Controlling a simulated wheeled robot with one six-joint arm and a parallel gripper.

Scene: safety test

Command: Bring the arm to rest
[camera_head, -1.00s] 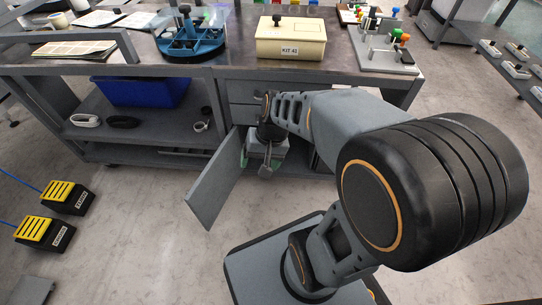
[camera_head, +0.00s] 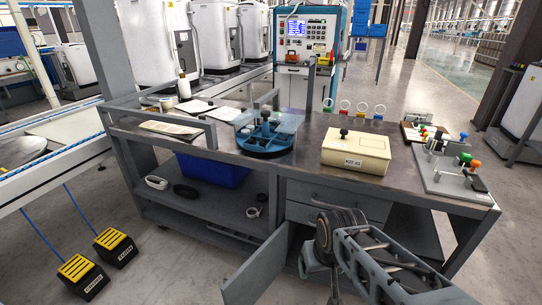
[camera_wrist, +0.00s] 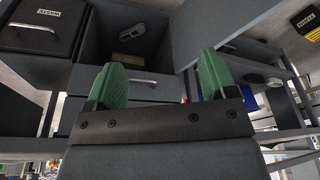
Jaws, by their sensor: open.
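My gripper (camera_wrist: 162,85) has two green fingers set well apart, with nothing between them, in the wrist view. Beyond the fingers are the grey drawer fronts (camera_wrist: 133,80) of the workbench and an open compartment. In the head view my arm rises from the bottom right in front of the bench, near the open cabinet door (camera_head: 257,270). The gripper's fingers are mostly hidden or cut off there.
The workbench top (camera_head: 312,150) carries a blue round fixture (camera_head: 265,138), a cream box (camera_head: 356,152) and a grey fixture plate (camera_head: 450,175). A blue bin (camera_head: 213,169) sits on the lower shelf. Yellow-topped pedals (camera_head: 114,246) stand on the floor at left.

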